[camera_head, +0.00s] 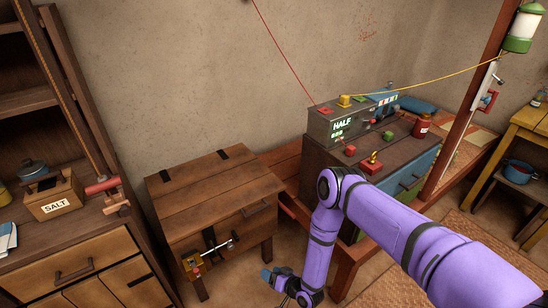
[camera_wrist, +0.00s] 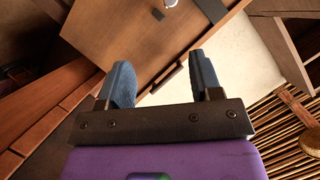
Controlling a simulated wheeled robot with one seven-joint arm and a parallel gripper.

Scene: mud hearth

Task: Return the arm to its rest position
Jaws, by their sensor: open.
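My purple arm reaches in from the lower right in the head view and bends down at the elbow. My gripper (camera_head: 276,279) is low, in front of the wooden chest and to the right of its front legs. In the wrist view my gripper (camera_wrist: 163,82) shows two blue fingers spread apart with nothing between them. Beyond the fingers are wooden boards and a dark bar-shaped handle. I cannot tell whether the fingers touch anything.
A wooden chest (camera_head: 215,190) with a latch stands at centre. A box marked HALF (camera_head: 350,122) sits on a dark cabinet (camera_head: 325,160) close behind my arm. A wooden post (camera_head: 465,110) rises at right. A salt box (camera_head: 55,197) is on the left cupboard.

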